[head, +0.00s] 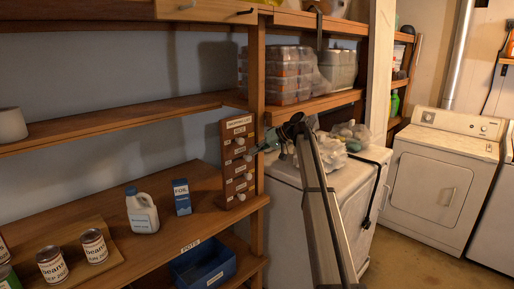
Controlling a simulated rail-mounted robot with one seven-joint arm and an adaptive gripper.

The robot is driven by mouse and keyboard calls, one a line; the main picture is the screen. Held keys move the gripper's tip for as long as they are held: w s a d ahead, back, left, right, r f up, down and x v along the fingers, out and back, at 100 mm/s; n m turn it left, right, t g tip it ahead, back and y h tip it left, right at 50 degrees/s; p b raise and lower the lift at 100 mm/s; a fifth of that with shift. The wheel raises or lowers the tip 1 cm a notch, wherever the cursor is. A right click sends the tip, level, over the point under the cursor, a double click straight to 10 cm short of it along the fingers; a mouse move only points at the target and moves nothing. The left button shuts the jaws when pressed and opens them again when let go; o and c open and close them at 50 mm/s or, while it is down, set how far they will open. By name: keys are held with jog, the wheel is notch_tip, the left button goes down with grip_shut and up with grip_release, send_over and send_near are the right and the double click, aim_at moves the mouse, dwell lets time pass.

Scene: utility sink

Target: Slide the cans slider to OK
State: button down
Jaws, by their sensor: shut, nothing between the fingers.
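A brown wooden slider board (229,165) stands upright against the shelf post in the head view. It carries several rows with white knobs and small labels, too small to read, so I cannot tell which row is the cans one. The upper knob (239,141) sits further left than the knob (248,176) below the middle; the lowest knob (241,197) is also further left. My gripper (254,151) is shut and empty. It is at the right side of the board, close to a knob in an upper row (247,158). I cannot tell whether they touch.
Labelled cans (94,246), a white jug (142,211) and a blue box (181,197) stand on the shelf left of the board. A blue bin (203,265) is below. The wooden post (257,80) and a white appliance (290,210) are close to my arm.

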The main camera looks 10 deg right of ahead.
jog(key=s+a, duration=0.1)
jog(key=a, duration=0.1)
jog(key=s+a, duration=0.1)
jog(key=shift+s+a, duration=0.35)
jog(key=w+r+b+v, duration=0.1)
jog(key=w+b+v, duration=0.1)
jog(key=v, duration=1.1)
jog(key=shift+w+r, duration=0.25)
